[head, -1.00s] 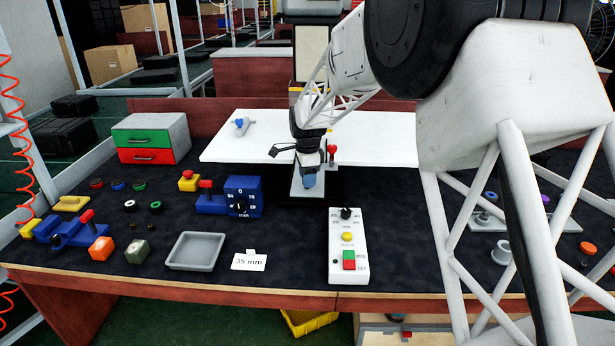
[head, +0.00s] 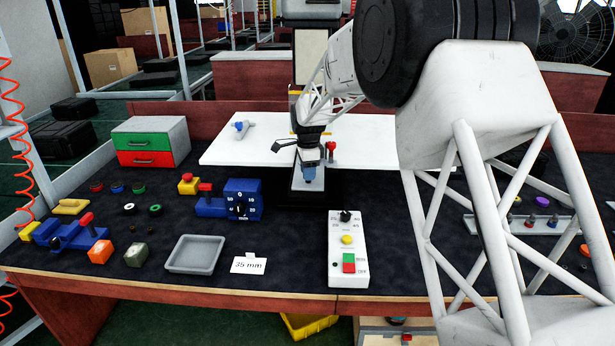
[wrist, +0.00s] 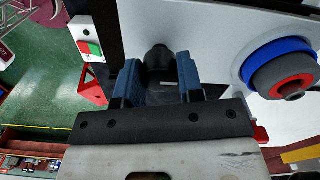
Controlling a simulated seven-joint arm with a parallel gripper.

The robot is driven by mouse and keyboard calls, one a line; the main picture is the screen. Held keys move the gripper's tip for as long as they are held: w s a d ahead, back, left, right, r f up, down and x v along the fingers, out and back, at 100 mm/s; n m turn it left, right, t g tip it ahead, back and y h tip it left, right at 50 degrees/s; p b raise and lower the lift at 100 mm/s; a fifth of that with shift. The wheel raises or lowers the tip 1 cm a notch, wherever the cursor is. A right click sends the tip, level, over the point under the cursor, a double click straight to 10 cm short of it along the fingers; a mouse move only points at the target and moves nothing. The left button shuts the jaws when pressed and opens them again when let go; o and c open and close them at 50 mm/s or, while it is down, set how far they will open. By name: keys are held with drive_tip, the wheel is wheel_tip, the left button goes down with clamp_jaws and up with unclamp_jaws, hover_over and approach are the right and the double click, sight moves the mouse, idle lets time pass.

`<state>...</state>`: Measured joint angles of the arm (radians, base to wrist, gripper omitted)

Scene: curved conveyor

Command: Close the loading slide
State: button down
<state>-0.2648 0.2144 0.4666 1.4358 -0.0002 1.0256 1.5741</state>
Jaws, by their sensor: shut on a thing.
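My gripper (head: 309,172) is over the light grey slide plate (head: 308,186) at the middle of the bench, in front of the large white panel. In the wrist view, the blue fingers of my gripper (wrist: 159,80) are on either side of a dark rounded knob (wrist: 158,58) and shut on it. I take this knob to be the handle of the loading slide. The fingers and wrist hide most of the slide, so how far it sticks out is hard to tell.
A red-knobbed post (head: 331,148) stands close right of my gripper. A white control box (head: 347,262) with buttons is in front, and a blue dial block (head: 243,199) is to the left. A grey tray (head: 195,254) lies front left. The white panel (head: 225,151) spreads behind.

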drive_tip(key=w, duration=0.8)
drive_tip(key=shift+w+r, duration=0.1)
drive_tip(key=shift+w, duration=0.1)
drive_tip(key=c, duration=0.8)
unclamp_jaws()
drive_tip(key=shift+o, duration=0.2)
wheel_tip(320, 180, up, 8)
